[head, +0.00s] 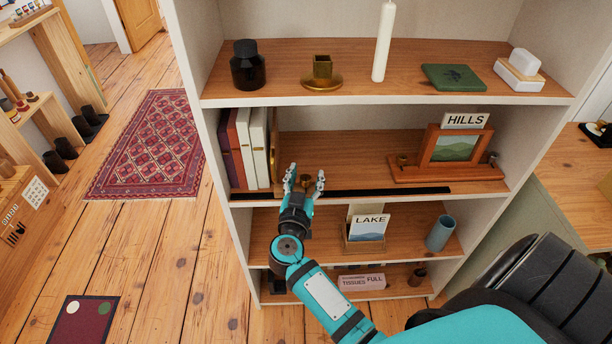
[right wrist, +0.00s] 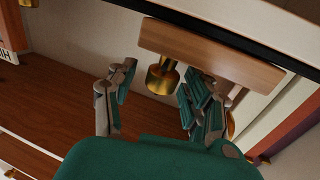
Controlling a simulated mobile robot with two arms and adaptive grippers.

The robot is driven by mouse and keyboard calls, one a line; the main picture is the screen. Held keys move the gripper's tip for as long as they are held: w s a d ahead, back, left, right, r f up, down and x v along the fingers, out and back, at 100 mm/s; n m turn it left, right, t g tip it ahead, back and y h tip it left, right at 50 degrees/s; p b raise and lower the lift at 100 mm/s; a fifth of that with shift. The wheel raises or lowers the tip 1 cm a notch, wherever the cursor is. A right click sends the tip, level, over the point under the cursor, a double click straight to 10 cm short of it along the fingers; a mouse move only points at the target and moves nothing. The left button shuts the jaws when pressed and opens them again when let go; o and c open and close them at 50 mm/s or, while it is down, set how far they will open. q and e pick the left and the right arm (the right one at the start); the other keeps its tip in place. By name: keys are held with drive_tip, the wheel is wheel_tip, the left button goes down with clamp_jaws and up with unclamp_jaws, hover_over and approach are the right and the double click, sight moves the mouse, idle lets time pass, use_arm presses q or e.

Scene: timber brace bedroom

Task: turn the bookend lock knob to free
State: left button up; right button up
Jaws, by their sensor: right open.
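The brass lock knob (right wrist: 161,76) sticks out from a wooden block (right wrist: 215,55), apparently part of the bookend, in the right wrist view. My right gripper (right wrist: 158,90) is open, with its fingers on either side of the knob; I cannot tell whether they touch it. In the head view the right gripper (head: 305,178) is at the front edge of the middle shelf, beside the books. The knob shows small between the fingertips there. The bookend's brass upright (head: 273,150) stands against the books. My left gripper is out of view.
Several upright books (head: 259,147) stand left of the bookend. A dark rail (head: 390,191) runs along the shelf front. A framed picture (head: 455,148) with a HILLS card stands at the right. The shelf between is clear. The LAKE card (head: 369,226) is below.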

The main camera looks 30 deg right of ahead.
drive_tip(key=shift+c, duration=0.4)
drive_tip(key=shift+c, duration=1.1)
drive_tip(key=c, duration=0.7)
drive_tip(key=shift+f, duration=0.1)
clamp_jaws()
drive_tip(key=shift+w+f, duration=0.1)
